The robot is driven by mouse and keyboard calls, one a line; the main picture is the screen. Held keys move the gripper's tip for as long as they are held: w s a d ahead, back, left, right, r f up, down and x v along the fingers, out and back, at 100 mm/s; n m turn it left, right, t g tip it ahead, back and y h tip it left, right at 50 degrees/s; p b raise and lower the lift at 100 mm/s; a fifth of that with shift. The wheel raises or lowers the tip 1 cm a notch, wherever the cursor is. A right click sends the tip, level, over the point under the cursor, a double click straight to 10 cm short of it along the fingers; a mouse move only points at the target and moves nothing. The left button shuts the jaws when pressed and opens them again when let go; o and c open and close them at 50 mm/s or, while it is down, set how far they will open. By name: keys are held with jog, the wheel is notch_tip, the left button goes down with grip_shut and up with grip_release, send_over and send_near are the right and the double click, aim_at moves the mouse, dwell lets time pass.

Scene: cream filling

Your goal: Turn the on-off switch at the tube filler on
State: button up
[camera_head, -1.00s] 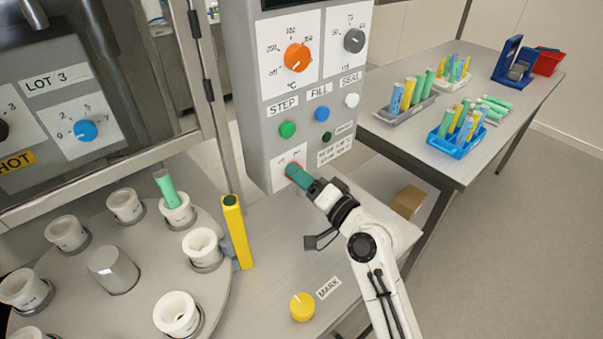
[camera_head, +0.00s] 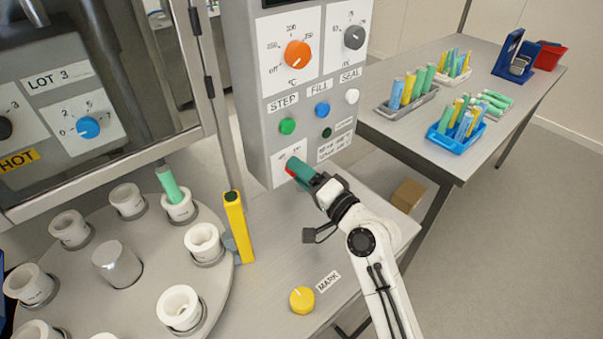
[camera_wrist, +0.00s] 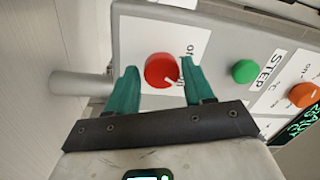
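The on-off switch is a round red knob (camera_wrist: 160,70) with a white pointer mark, on a white plate. In the wrist view it sits between the two green fingers of my gripper (camera_wrist: 160,66), one on each side. Narrow gaps seem to show beside the knob; firm contact cannot be made out. The pointer mark is at the knob's lower right there; the plate's lettering is partly hidden. In the head view, my gripper (camera_head: 291,166) is at the filler's panel (camera_head: 260,140) and covers most of the knob; only a red sliver shows.
Green (camera_head: 287,126), blue (camera_head: 322,110) and white (camera_head: 352,96) buttons sit above the switch. A yellow post (camera_head: 238,228) stands left of my arm beside the carousel (camera_head: 140,300). A yellow knob (camera_head: 302,300) is on the table below. The right table (camera_head: 440,165) holds tube racks.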

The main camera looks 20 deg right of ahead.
jog(key=shift+o, duration=1.2)
jog(key=shift+s, duration=0.1)
jog(key=b+v, duration=0.3)
jog(key=v, duration=0.7)
jog(key=shift+s, duration=0.3)
jog(key=shift+d+f, duration=0.1)
